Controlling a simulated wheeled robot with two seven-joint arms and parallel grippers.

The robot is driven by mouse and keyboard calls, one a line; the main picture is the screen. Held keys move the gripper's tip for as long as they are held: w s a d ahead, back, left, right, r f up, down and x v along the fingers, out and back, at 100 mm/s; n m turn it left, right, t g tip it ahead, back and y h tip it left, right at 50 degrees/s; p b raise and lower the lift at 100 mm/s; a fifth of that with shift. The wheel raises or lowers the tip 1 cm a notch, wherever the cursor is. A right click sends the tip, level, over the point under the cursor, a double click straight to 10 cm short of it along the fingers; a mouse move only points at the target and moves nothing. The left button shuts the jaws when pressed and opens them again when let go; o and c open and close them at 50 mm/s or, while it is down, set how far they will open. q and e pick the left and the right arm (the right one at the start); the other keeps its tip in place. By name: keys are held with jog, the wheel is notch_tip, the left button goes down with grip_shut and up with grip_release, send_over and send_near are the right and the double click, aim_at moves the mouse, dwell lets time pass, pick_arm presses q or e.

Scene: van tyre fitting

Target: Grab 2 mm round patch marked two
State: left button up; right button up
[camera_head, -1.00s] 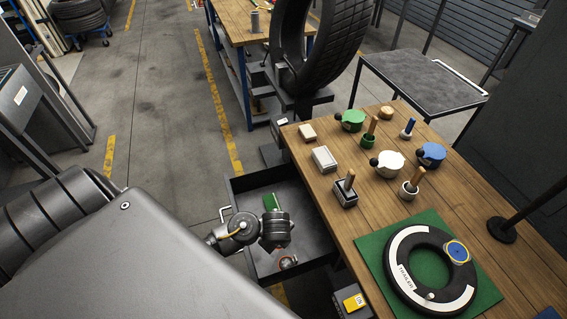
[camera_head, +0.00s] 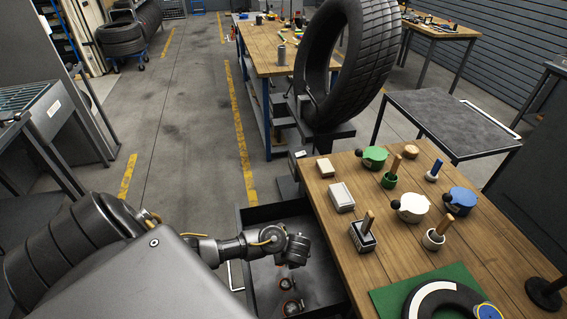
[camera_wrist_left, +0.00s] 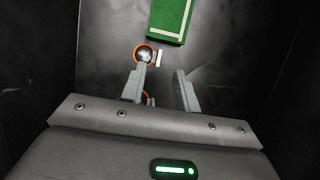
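Two small round orange-rimmed pieces, which look like round patches, lie in the open dark drawer (camera_head: 262,213): one round patch (camera_head: 285,284) just below my left gripper (camera_head: 292,262), another round patch (camera_head: 293,308) nearer. In the left wrist view, my left gripper (camera_wrist_left: 162,70) is open and empty. A round patch (camera_wrist_left: 144,54) with a grey centre and a small white tab lies by the left fingertip. A second orange rim (camera_wrist_left: 147,96) is mostly hidden behind the gripper. No number can be read on either. My right gripper is not in view.
A green box (camera_wrist_left: 170,18) with a pale edge lies in the drawer beyond the fingers. Dark drawer walls stand around the gripper. The wooden bench (camera_head: 400,262) on the right carries pots, blocks and a black ring on a green mat (camera_head: 455,275). A tyre (camera_head: 352,65) stands behind.

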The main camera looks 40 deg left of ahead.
pick_arm(q)
jog(key=x, duration=0.5)
jog(key=shift+a+b, duration=0.2)
jog(key=shift+b, duration=0.1)
grip_shut()
